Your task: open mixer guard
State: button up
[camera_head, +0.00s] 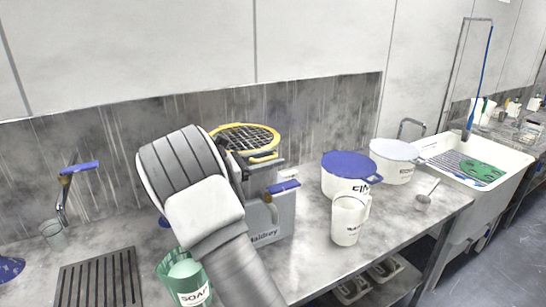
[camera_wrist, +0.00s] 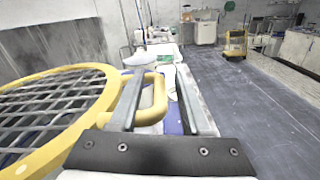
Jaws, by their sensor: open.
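The mixer guard (camera_head: 247,136) is a round dark grid with a yellow rim, lying roughly level on top of the grey mixer (camera_head: 270,222). In the wrist view the guard (camera_wrist: 58,108) fills the left side. Its yellow loop handle (camera_wrist: 158,92) shows between my fingers, partly hidden behind the left one; it also shows in the head view (camera_head: 264,158). My gripper (camera_wrist: 157,78) is open around part of the handle, and I cannot tell whether a finger touches it. In the head view my gripper (camera_head: 258,166) is at the guard's near edge, partly hidden by my arm.
A blue-lidded tub (camera_head: 349,165), a white-lidded pot (camera_head: 396,155) and a white jug (camera_head: 347,222) stand right of the mixer. A green soap container (camera_head: 184,283) is in front of my arm. A drain grate (camera_head: 98,281) lies left. A sink (camera_head: 500,150) is far right.

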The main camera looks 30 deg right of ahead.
jog(key=shift+d, duration=0.4)
jog(key=shift+c, duration=0.3)
grip_shut()
dwell(0.9)
